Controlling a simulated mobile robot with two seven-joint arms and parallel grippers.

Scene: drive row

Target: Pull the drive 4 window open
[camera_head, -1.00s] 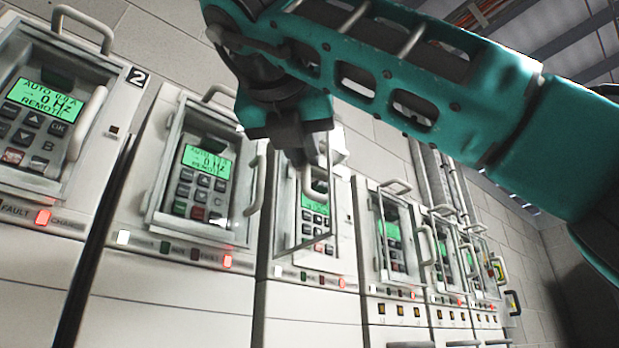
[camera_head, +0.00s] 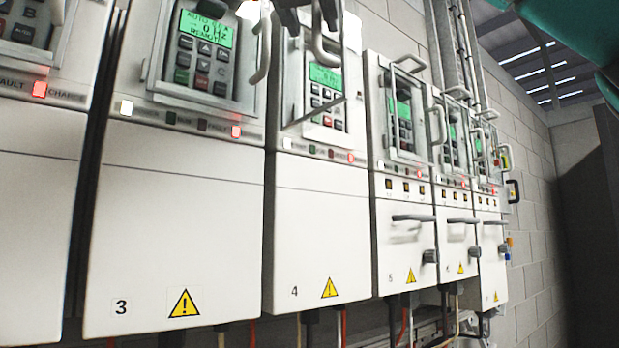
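Drive 4 (camera_head: 318,225) is the white cabinet in the middle, marked 4 at its lower left. Its window (camera_head: 314,115) stands ajar, its lower edge slanting out in front of the lit green display and keypad (camera_head: 322,92). The window's pale curved handle (camera_head: 319,48) is at the top. The dark fingers of my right gripper (camera_head: 308,12) reach down at the top edge beside this handle. Most of that gripper is cut off, so I cannot tell if it is closed on the handle. My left gripper is not in view.
Drive 3 (camera_head: 180,215) stands close on the left, its window handle (camera_head: 264,48) projecting. Smaller drives stand to the right, the nearest (camera_head: 405,235) with a projecting lower handle (camera_head: 414,217). Cables hang below the cabinets. Free room lies in front of the right-hand block wall (camera_head: 535,190).

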